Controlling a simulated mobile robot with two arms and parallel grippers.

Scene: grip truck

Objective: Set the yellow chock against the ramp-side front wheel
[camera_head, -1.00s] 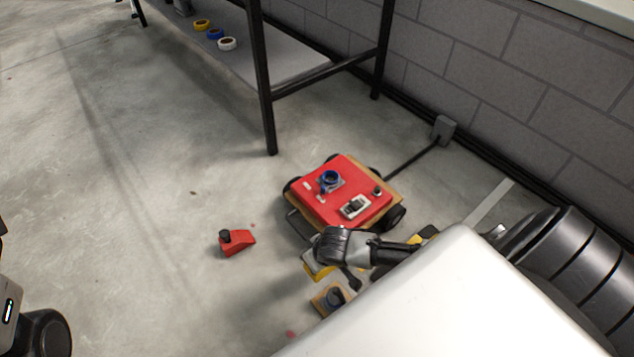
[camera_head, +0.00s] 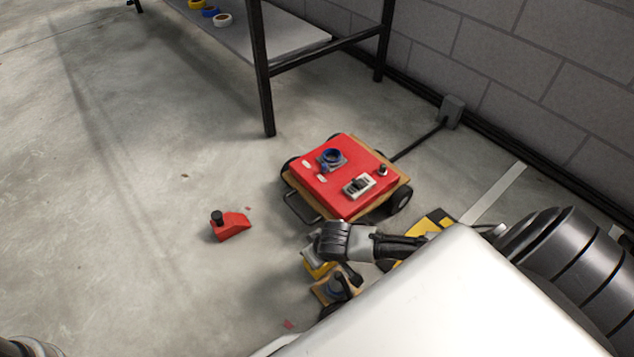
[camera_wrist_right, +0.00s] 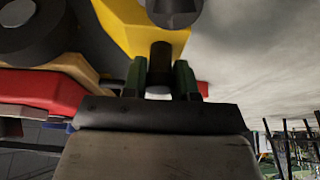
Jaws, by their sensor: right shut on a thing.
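My right gripper (camera_head: 316,252) is shut on the yellow chock (camera_head: 319,269), low over the floor and partly hidden by my arm. In the right wrist view, the gripper's green pads (camera_wrist_right: 160,78) are closed on the dark post of the yellow chock (camera_wrist_right: 140,22). A red-topped truck (camera_head: 347,172) with black wheels stands just beyond the gripper in the head view. In the wrist view a dark wheel (camera_wrist_right: 32,32) lies to the chock's left; I cannot tell whether they touch. A red chock (camera_head: 231,227) with a black knob stands on the floor left of the truck.
A wooden-edged object (camera_head: 325,292) with a grey-blue part is largely hidden by my white arm. A black-legged shelf (camera_head: 262,80) stands behind.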

